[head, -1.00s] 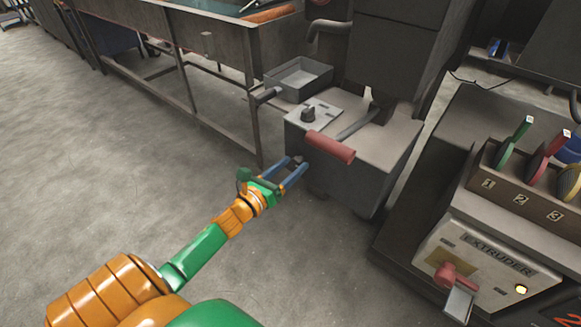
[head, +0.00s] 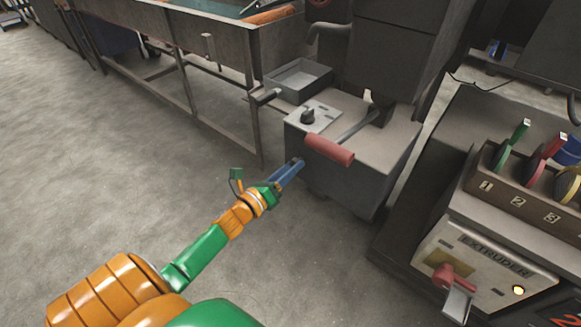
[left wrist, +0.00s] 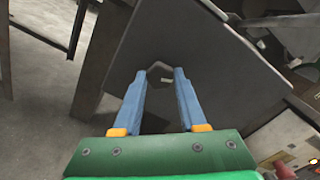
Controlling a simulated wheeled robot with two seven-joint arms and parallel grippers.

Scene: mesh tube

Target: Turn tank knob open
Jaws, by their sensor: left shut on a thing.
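A grey tank-like box (head: 345,185) stands on the floor in the head view, with a black knob (head: 308,116) on a plate on its top. My left gripper (head: 299,163) is at the box's near left side, below a red handle (head: 329,149). In the left wrist view, a dark hexagonal knob (left wrist: 160,73) with a small pale mark sits between my left fingertips (left wrist: 160,76), against a dark grey panel (left wrist: 215,50). The gripper is shut on this knob. In the head view my fingers hide it. My right gripper is not in view.
A grey tray (head: 299,78) stands behind the box, beside a long metal trough (head: 225,40) on legs. An extruder panel (head: 480,262) with a red-handled lever and a spool rack (head: 520,205) are at right. The floor at left is clear.

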